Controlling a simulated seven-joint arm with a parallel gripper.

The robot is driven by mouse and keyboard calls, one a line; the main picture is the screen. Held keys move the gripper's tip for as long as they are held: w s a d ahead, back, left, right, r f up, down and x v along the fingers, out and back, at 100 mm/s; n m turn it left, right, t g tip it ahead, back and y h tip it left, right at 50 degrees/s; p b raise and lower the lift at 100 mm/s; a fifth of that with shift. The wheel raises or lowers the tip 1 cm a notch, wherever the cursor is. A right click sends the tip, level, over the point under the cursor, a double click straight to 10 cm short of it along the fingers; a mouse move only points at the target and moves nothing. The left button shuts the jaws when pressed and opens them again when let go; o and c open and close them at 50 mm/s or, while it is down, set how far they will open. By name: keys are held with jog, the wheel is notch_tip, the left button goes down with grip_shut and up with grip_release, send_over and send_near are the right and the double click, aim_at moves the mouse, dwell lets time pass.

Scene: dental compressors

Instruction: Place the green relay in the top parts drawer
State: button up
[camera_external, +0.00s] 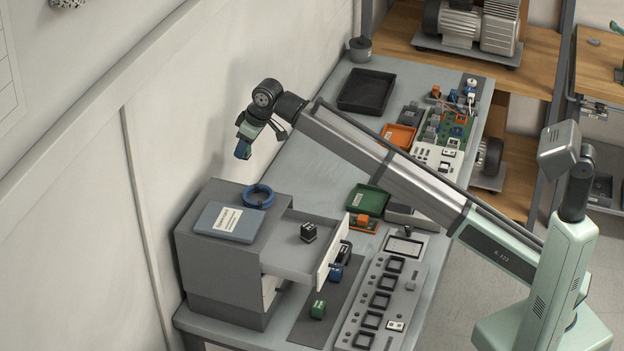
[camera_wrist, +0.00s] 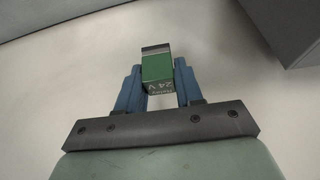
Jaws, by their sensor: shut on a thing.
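My gripper (camera_wrist: 158,88) is shut on a green relay (camera_wrist: 157,68) with a "24 V" marking, held between its blue fingertips. In the external view my gripper (camera_external: 243,149) hangs high up, beyond the grey cabinet (camera_external: 215,265), near the wall; the held relay cannot be made out there. The top parts drawer (camera_external: 283,258) is pulled out of the cabinet toward the right. A black block (camera_external: 308,232) sits inside it. A second green block (camera_external: 318,309) stands on the dark mat below the drawer.
A blue tape ring (camera_external: 258,196) and a grey-blue booklet (camera_external: 226,222) lie on the cabinet top. Blue and black blocks stand by the drawer front. A green tray (camera_external: 367,199), an orange tray (camera_external: 398,137) and a socket panel (camera_external: 380,300) occupy the bench.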

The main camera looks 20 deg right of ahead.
notch_tip(320, 180, up, 11)
jog(key=n+g+y, duration=0.1)
jog(key=n, duration=0.4)
send_over(289, 263)
jog(key=d, duration=0.2)
jog(key=shift+s+a+f, duration=0.1)
jog(key=shift+s+f, duration=0.05)
jog(key=shift+f, duration=3.55)
jog(key=shift+s+a+f, duration=0.1)
jog(key=shift+f, duration=3.6)
jog(key=shift+f+g, duration=0.1)
jog(key=shift+g, duration=0.2)
jog(key=o, duration=1)
